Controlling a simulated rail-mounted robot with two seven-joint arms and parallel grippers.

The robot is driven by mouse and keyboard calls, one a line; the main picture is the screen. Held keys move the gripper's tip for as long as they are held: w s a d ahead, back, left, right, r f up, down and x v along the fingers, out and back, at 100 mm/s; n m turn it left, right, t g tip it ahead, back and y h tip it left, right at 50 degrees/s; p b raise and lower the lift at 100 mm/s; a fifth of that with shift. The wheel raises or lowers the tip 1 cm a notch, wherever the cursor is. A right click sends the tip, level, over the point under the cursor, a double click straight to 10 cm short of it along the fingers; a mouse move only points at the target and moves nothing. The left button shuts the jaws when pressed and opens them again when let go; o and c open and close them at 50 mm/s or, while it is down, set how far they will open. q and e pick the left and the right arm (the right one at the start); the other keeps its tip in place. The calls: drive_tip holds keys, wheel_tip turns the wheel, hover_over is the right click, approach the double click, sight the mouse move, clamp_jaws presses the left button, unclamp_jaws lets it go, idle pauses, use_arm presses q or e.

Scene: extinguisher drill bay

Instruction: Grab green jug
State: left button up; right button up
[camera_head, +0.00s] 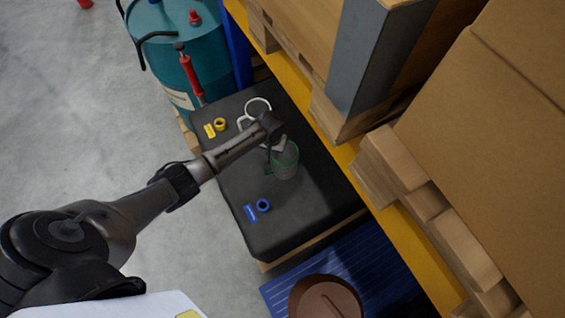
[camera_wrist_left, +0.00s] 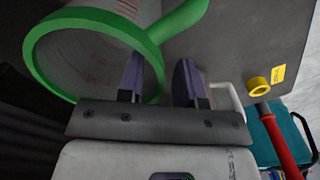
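The green jug (camera_head: 286,163) is a clear cup with a green rim and a green handle, standing on a black table top. In the left wrist view its rim (camera_wrist_left: 40,58) is large and close, with red markings inside and the handle at the top. My left gripper (camera_head: 277,140) is at the jug's rim. In the left wrist view the left gripper (camera_wrist_left: 160,62) has its fingers apart, one overlapping the jug's opening and the other outside it, with the rim's edge between them. Contact cannot be told. My right gripper is not in view.
A white-rimmed jug (camera_head: 257,107) stands behind the gripper. A yellow ring (camera_head: 220,124) and a blue ring (camera_head: 263,205) lie on the black top (camera_head: 318,190). A teal drum (camera_head: 165,52) is beyond it. A yellow rack beam (camera_head: 345,155) with loaded pallets borders the right.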

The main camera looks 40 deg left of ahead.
use_arm(q)
drive_tip(key=shift+f, duration=0.1)
clamp_jaws()
idle(0.6)
